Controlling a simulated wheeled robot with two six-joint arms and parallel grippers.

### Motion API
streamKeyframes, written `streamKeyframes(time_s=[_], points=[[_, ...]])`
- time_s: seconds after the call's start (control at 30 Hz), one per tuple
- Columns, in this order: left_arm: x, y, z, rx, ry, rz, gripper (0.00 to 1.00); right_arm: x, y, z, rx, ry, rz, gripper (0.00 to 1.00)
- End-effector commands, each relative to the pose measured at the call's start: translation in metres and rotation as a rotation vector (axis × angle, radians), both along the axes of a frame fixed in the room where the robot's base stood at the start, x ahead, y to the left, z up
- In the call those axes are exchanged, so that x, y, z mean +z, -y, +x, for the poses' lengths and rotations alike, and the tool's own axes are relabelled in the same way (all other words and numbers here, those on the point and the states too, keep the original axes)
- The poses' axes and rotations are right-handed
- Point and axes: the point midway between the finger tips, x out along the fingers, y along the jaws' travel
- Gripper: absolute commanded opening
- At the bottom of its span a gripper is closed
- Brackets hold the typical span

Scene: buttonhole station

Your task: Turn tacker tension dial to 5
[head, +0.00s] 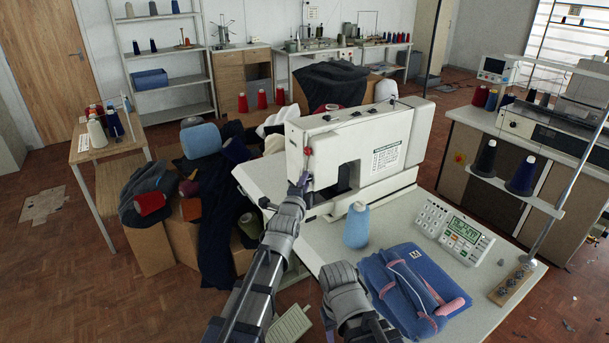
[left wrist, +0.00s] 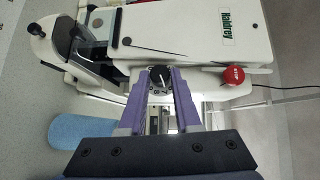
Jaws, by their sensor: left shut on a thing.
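The sewing machine, the tacker (head: 350,150), stands on a pale worktable, with a printed chart on its side. In the left wrist view its white head (left wrist: 165,35) fills the top. In the head view my left gripper (head: 302,186) reaches the machine's front, and the dial is hidden there. My right gripper does not show, only part of that arm.
A red stop button (left wrist: 235,77) sits beside the dial. A blue thread cone (head: 356,225), folded blue garment (head: 415,290) and keypad panel (head: 454,231) lie on the worktable (head: 400,215). Dark cloth and boxes are heaped at left. A thread stand rises at right.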

Motion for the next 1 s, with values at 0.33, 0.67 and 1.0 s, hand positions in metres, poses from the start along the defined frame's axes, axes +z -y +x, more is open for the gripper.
streamKeyframes(time_s=[0.33,0.67,1.0], points=[[0.0015,-0.0001,0.0005,0.001,-0.081,-0.06,0.0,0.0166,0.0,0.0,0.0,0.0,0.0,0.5],[0.0013,0.0,0.0005,0.001,-0.079,-0.058,0.44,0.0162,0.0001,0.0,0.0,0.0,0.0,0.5],[0.0021,-0.0007,-0.0037,0.001,-0.078,-0.058,0.44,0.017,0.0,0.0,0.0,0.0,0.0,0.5]])
